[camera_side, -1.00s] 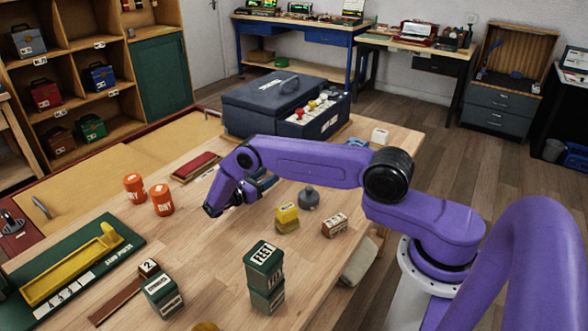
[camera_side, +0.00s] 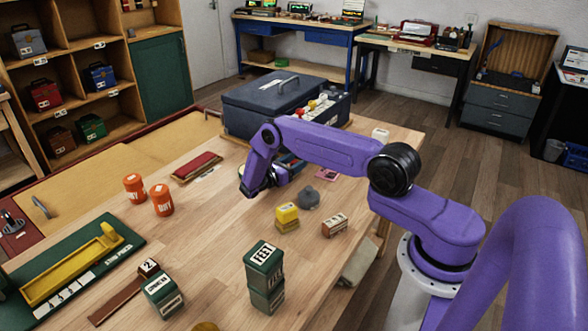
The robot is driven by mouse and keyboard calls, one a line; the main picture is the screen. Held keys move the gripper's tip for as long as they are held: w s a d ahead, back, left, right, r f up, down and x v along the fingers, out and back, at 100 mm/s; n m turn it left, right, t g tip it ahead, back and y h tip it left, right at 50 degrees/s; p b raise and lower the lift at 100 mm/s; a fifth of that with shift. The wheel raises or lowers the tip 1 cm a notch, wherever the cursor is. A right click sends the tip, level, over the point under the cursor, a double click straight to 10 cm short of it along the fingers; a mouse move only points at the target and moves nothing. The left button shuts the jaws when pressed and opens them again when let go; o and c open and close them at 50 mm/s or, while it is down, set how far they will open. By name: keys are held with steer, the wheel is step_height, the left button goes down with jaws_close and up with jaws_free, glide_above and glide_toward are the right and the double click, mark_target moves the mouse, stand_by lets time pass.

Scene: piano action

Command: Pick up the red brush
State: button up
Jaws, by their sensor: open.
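A long, dark red block with a pale underside, which looks like the red brush (camera_side: 197,167), lies flat on the wooden table left of the dark blue case. I cannot make out bristles. My gripper (camera_side: 250,192) is open, pointing down over the table, to the right of the red block and nearer the camera. It is apart from the block, and nothing shows between its small dark fingers.
Two orange tubs (camera_side: 149,194) stand left of my gripper. The dark blue case (camera_side: 272,100) stands behind it. A yellow block (camera_side: 287,214) and a grey round weight (camera_side: 308,198) sit to its right. The table around the red block is mostly clear.

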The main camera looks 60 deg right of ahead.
steer(key=shift+s+d, duration=0.1)
steer(key=shift+d, duration=0.7)
jaws_close()
steer(key=shift+r, duration=0.15)
